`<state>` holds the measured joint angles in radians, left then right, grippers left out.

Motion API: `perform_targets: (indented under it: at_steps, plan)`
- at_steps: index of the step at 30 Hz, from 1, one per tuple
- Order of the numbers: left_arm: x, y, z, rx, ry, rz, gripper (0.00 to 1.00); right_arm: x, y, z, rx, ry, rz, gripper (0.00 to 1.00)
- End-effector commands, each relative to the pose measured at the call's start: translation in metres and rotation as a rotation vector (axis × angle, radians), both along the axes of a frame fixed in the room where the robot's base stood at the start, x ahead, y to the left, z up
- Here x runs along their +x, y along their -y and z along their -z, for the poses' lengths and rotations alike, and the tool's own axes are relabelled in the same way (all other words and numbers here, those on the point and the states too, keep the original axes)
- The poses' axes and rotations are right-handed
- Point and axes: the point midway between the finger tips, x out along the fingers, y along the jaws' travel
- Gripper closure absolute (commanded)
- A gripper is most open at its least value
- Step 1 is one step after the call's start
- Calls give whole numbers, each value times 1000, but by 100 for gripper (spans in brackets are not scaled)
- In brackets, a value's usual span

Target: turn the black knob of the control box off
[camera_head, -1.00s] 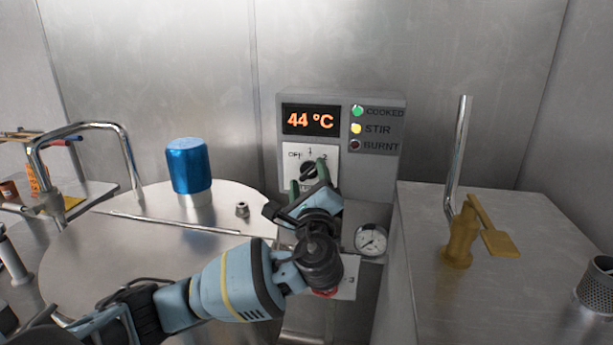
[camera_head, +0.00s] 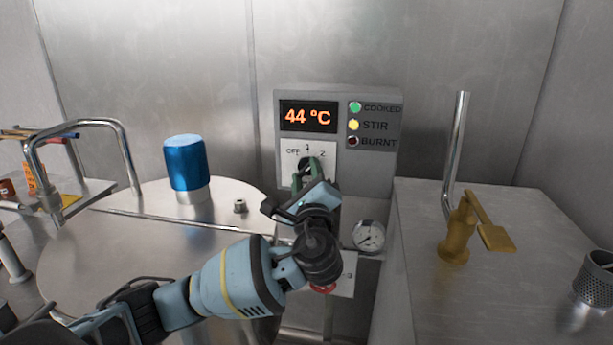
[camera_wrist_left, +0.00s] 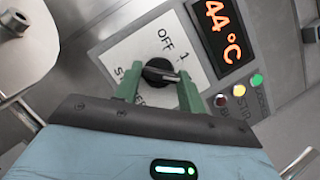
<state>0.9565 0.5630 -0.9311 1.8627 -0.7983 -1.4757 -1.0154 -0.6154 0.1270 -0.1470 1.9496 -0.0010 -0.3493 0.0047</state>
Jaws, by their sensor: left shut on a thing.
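The grey control box (camera_head: 340,97) stands against the back wall, with an orange 44 °C display and a white dial plate (camera_head: 325,152) marked OFF, 1 and 2. My left gripper (camera_head: 307,171) is at the dial, its green fingers in front of the plate. The black knob (camera_wrist_left: 160,71) shows between the two fingers in the left wrist view; the gripper is shut on it. Its pale pointer line lies toward the right there, near the 1; the exact setting is hard to tell. In the head view the knob is mostly hidden by the fingers. My right gripper is not in view.
A round pressure gauge (camera_head: 368,236) and a partly hidden red button (camera_head: 323,288) sit below the box. A steel vessel lid with a blue cap (camera_head: 186,163) is at left. A brass tap (camera_head: 459,232) stands on the steel block at right.

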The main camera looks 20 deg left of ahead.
Motion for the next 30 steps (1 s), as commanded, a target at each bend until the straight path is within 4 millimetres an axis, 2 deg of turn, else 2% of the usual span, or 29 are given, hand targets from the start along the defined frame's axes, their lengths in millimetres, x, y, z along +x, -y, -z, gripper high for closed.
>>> perform_targets:
  at_steps: [8,30]
  plan:
    - [0,2,0,-161,39,0,83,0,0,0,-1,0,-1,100]
    - [1,2,-5,-835,215,-1,83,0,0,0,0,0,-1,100]
